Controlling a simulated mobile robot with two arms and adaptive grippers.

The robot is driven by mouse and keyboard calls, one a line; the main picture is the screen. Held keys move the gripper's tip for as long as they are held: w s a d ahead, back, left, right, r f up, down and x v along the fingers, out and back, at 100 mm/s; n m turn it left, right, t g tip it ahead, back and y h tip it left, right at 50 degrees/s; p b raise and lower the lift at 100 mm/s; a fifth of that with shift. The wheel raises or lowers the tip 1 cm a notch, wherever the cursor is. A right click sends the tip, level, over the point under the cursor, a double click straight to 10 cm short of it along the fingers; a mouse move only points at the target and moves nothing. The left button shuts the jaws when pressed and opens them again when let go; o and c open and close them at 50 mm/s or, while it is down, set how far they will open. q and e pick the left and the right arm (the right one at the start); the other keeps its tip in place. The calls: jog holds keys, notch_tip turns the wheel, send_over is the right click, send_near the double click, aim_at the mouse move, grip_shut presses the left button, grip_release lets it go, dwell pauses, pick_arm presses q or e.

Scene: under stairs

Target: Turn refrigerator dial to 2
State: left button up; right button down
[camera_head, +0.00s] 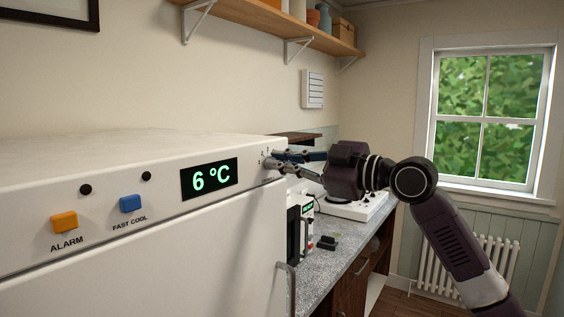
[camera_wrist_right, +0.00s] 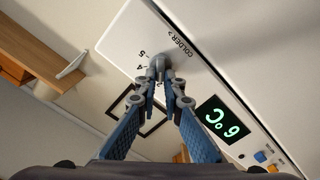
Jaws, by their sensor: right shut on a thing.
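The white refrigerator (camera_head: 215,245) stands at the left in the head view. Its display (camera_head: 209,179) reads 6 °C. The small grey dial (camera_wrist_right: 158,62) sits on the front panel, with printed numbers and "COLDER" around it in the right wrist view. My right gripper (camera_head: 277,160) reaches in from the right to the panel's right end. In the right wrist view its fingertips (camera_wrist_right: 166,76) are closed on the dial. The fingers partly cover the dial, and I cannot tell which number it points to. My left gripper is not in view.
An orange ALARM button (camera_head: 64,222) and a blue FAST COOL button (camera_head: 131,203) are on the panel left of the display. A grey counter (camera_head: 335,236) with small appliances runs right of the refrigerator. A wooden shelf (camera_head: 262,22) hangs above.

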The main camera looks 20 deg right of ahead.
jog(key=c, duration=2.1)
grip_release()
jog(key=shift+v, duration=6)
